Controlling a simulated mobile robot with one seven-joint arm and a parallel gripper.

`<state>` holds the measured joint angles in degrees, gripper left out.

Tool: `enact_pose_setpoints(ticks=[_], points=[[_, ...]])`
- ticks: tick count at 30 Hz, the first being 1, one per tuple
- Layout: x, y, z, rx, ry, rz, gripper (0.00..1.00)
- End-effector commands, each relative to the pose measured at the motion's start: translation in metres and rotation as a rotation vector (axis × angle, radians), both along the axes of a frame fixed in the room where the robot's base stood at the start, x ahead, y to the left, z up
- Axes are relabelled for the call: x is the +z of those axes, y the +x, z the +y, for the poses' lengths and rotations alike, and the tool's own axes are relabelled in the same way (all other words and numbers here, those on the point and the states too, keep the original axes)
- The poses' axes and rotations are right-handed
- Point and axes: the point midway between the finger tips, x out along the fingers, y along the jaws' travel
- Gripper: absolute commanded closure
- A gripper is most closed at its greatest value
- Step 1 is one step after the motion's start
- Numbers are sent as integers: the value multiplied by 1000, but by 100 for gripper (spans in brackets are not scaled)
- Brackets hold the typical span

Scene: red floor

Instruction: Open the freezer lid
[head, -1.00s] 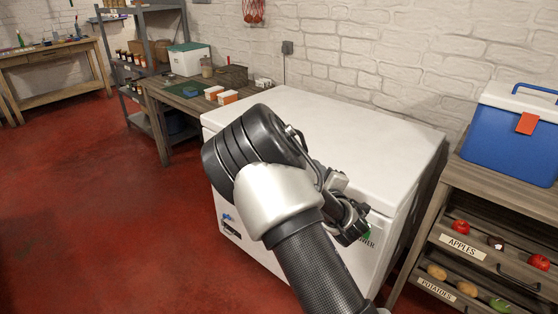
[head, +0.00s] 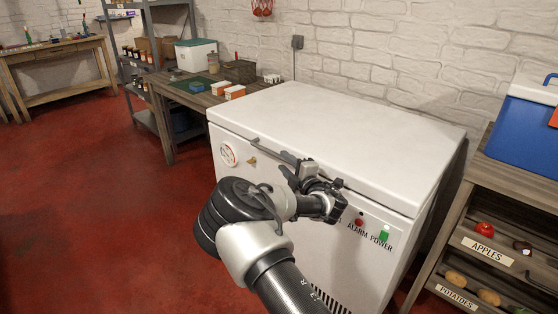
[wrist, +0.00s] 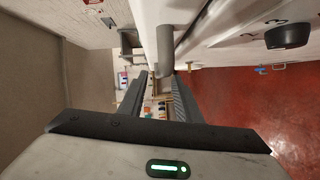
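The white chest freezer (head: 345,245) stands against the brick wall. Its lid (head: 340,135) lies flat and looks shut. A long grey handle (head: 256,137) runs along the lid's front edge; its right part is hidden by my gripper. My gripper (head: 291,175) is at the front edge of the lid, by the handle. In the wrist view my gripper's two fingers (wrist: 161,75) are apart, and the grey handle (wrist: 165,48) shows at the gap between their tips. I cannot tell whether they touch it.
A wooden bench (head: 205,97) with small boxes adjoins the freezer on the left. A wooden rack (head: 475,215) with apples and potatoes stands close on the right, a blue cooler (head: 518,123) on top. The red floor (head: 110,215) is clear at left front.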

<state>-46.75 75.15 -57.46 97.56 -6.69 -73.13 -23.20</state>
Motion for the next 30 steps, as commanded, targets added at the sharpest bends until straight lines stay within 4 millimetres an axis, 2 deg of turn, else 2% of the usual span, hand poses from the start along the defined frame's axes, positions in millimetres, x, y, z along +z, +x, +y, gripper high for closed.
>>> enact_pose_setpoints(ticks=[3,9,21,27,30], points=[[-4,20,12,2,-1,-1,69],[-5,41,23,0,0,0,69],[-4,48,27,-2,0,2,69],[-4,47,27,-1,0,1,100],[-4,47,27,-1,1,1,100]])
